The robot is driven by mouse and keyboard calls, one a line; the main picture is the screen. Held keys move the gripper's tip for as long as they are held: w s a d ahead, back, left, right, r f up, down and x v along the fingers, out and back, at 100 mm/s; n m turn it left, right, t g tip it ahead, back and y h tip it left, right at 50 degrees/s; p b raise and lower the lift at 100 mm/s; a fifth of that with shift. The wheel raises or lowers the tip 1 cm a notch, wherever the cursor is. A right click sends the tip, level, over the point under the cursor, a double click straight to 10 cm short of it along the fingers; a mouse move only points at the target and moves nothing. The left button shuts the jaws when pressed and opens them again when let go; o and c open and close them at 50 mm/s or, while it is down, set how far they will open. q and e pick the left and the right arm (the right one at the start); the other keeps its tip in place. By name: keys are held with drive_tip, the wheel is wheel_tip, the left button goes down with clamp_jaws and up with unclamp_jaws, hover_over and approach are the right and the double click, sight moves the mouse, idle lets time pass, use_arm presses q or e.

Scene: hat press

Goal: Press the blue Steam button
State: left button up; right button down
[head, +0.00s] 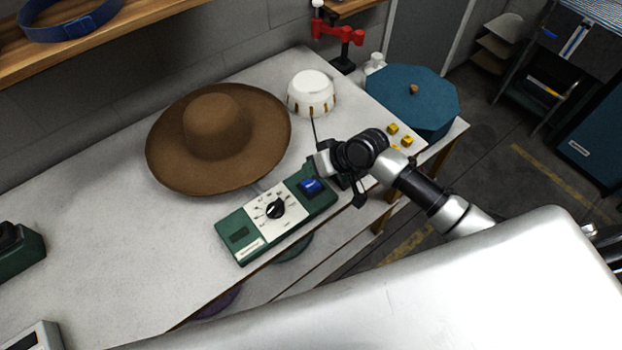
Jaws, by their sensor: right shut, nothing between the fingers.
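The blue Steam button (311,186) sits at the right end of a green control box (240,236) on the bench. The box has a white dial panel with a black knob (275,209) in its middle. My right gripper (343,182) is just right of the blue button, close to the box's right end. It is shut and empty; its fingers are dark and partly hidden by the wrist, so I cannot tell whether they touch the box. My left gripper is not in view.
A brown wide-brimmed hat (217,128) lies behind the box. A white round dome (311,91), yellow blocks (406,140) and a blue octagonal object (411,97) are to the right. A red clamp (338,35) stands at the back.

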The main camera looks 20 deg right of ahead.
drive_tip(key=w+r, duration=0.1)
drive_tip(key=w+d+r, duration=0.1)
drive_tip(key=shift+w+r+y, duration=0.25)
drive_tip(key=shift+r+y, duration=0.05)
drive_tip(key=shift+f, duration=0.1)
drive_tip(key=b, duration=0.7)
hover_over(312, 183)
wheel_tip(312, 183, down, 7)
drive_tip(key=shift+f, duration=0.2)
drive_tip(key=shift+f+b, duration=0.35)
drive_tip(key=shift+f, duration=0.3)
drive_tip(key=shift+f, duration=0.1)
idle(0.9)
drive_tip(key=shift+f, duration=0.3)
